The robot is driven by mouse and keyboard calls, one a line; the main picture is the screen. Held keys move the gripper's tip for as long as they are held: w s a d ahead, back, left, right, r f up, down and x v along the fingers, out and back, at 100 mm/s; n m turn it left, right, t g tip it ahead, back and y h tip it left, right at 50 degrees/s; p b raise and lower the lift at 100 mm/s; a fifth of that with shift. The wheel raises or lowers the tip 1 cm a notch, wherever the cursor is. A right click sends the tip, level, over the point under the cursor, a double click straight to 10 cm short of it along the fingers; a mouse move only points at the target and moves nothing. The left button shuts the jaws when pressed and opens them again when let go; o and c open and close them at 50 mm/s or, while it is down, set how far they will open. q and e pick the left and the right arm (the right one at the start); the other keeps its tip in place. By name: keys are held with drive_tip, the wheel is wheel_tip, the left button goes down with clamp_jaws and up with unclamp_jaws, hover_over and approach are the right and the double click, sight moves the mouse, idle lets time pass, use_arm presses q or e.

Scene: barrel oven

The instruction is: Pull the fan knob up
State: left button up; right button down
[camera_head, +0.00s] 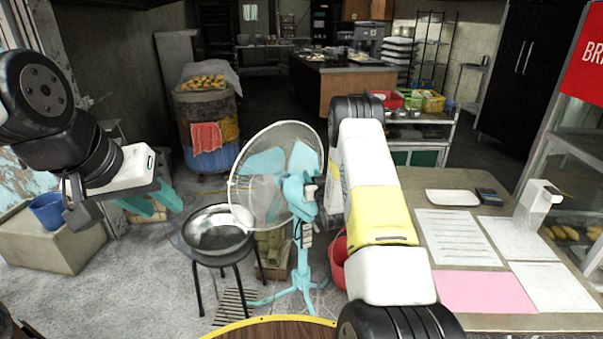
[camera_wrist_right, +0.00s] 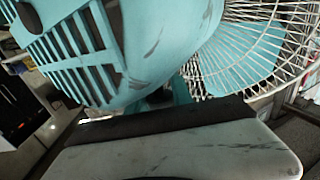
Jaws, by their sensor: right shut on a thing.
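The fan (camera_head: 297,185) is a teal standing fan with a white wire cage, in the middle of the head view. Its teal motor housing (camera_wrist_right: 165,45) fills the upper wrist view, with the cage at the right. My right gripper (camera_wrist_right: 180,120) is shut right against the housing, its pale finger and dark pad across the lower wrist view. The fan knob is hidden there by the gripper and housing. In the head view, my right arm hides most of that gripper.
A metal bowl on a black stool (camera_head: 218,232) stands left of the fan. A red bucket (camera_head: 338,262) is close behind my right arm. A table (camera_head: 412,188) with papers is at the right. A barrel (camera_head: 207,160) with food on top stands behind.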

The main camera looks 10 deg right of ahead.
drive_tip(key=shift+r, duration=0.55)
drive_tip(key=c, duration=1.1)
unclamp_jaws()
drive_tip(key=s, duration=0.7)
drive_tip(key=shift+s+d, duration=0.2)
drive_tip(key=shift+s, duration=0.2)
